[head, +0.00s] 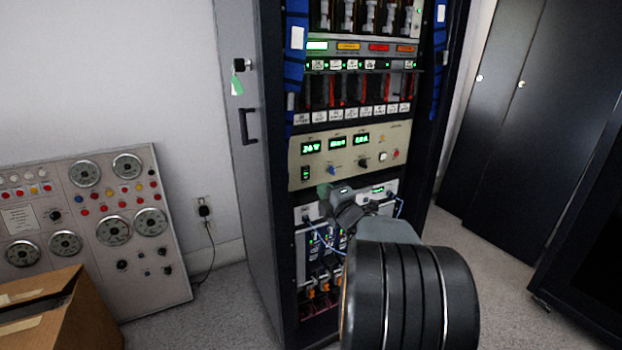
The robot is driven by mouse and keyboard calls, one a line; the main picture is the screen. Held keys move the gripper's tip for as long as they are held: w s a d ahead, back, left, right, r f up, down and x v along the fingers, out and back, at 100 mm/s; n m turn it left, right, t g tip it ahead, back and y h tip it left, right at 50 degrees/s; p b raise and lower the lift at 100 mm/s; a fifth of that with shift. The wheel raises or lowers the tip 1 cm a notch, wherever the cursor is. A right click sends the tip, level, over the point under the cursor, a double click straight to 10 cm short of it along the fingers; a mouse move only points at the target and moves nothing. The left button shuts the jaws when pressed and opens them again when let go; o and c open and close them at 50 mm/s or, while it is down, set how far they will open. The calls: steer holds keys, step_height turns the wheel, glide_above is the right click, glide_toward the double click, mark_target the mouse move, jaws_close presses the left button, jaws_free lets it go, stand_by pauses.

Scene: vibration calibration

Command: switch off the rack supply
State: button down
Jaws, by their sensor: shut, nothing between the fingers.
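The rack supply (345,152) is a beige panel midway up the open equipment rack, with three lit green displays, the left one reading about 24 V. A small switch with a green light (306,173) sits at its lower left. A blue knob, a black knob and a small red button are farther right on it. My gripper (327,192) is shut and empty, in front of the rack just below the supply's lower edge and slightly right of the switch. I cannot tell whether it touches the panel. My arm hides part of the lower rack.
The rack's open door (234,150) stands at the left with a key and green tag in it. Modules and blue cables fill the rack below. A gauge panel (90,225) and a cardboard box (75,315) are at lower left. Dark cabinets (535,130) stand right; floor between is clear.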

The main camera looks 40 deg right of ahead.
mark_target(307, 171)
steer(key=w, duration=0.2)
steer(key=w+b, duration=0.1)
steer(key=w, duration=0.2)
steer(key=w+d+r, duration=0.1)
steer(key=w, duration=0.2)
steer(key=shift+w, duration=0.15)
steer(key=shift+r, duration=0.1)
